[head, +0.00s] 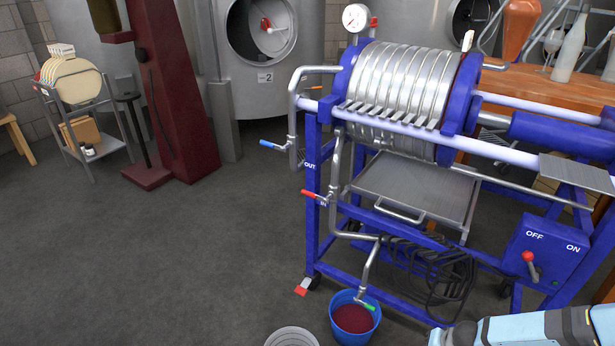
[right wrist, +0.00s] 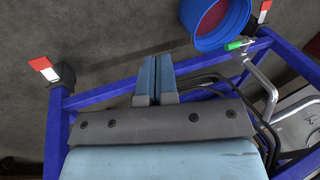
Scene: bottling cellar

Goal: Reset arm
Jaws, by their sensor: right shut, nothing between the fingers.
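My right gripper (right wrist: 157,62) shows in the right wrist view with its two blue fingers together and nothing between them. It is over the lower blue frame of the filter press, with the blue bucket (right wrist: 218,25) beyond it to the upper right. In the head view, part of my right arm (head: 535,328) comes in at the bottom right corner, in front of the press. My left arm and left gripper are in neither view.
The blue filter press (head: 405,85) fills the right side, with a switch box (head: 545,255) near my right arm. A blue bucket of dark red liquid (head: 354,318) stands under its tap. A grey bucket (head: 291,337) is beside it. The floor at left (head: 150,265) is clear.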

